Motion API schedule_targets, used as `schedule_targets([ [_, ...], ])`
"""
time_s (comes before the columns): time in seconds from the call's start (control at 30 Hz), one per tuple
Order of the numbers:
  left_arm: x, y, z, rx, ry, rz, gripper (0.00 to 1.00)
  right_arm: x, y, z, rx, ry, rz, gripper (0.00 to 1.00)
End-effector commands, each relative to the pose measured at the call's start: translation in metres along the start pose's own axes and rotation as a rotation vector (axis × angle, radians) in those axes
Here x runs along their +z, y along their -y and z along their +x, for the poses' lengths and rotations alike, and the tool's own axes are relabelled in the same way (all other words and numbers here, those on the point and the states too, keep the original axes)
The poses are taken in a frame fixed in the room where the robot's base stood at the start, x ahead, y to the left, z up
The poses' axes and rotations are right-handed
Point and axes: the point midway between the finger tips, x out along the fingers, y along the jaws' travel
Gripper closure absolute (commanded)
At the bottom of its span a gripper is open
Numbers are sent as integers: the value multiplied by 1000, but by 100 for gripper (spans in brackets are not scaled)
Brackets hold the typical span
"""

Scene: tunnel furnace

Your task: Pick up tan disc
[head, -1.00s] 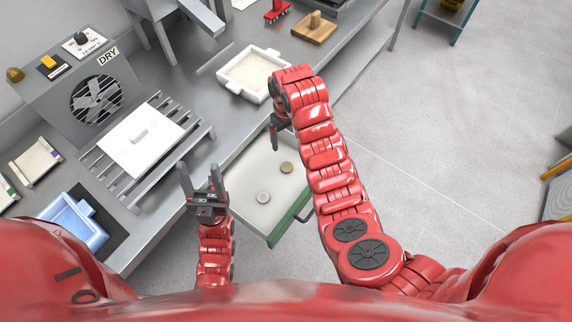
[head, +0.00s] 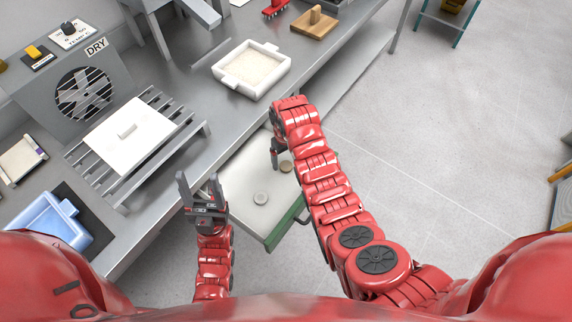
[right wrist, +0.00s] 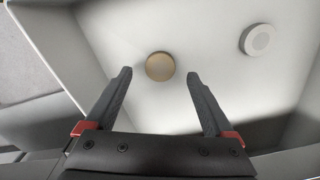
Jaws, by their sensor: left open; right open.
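The tan disc (head: 286,166) lies flat in an open drawer (head: 236,187) below the bench, close to my right gripper. In the right wrist view the tan disc (right wrist: 160,66) shows just beyond and between the fingertips of my right gripper (right wrist: 158,74), which is open and empty. In the head view my right gripper (head: 277,160) points down over the drawer, partly hidden by its own arm. A pale grey-white disc (head: 261,199) lies in the same drawer, and it shows at the upper right in the right wrist view (right wrist: 258,40). My left gripper (head: 199,180) is open and empty beside the drawer's left side.
The drawer has a green front (head: 285,224) and raised walls. Open floor is at right.

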Motion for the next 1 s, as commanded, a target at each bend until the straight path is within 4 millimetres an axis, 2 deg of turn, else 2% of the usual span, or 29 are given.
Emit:
schedule_targets([
  [0.03, -1, 0, 6, 0, 0, 0, 40, 1, 1, 3, -1, 6, 0, 12],
  [0.23, -2, 0, 9, 0, 0, 0, 40, 1, 0, 23, -1, 4, 0, 12],
  [0.57, -2, 0, 9, 0, 0, 0, 40, 0, 0, 27, 0, 0, -1, 12],
  [1.0, -2, 0, 9, 0, 0, 0, 40, 0, 0, 27, 0, 0, -1, 89],
])
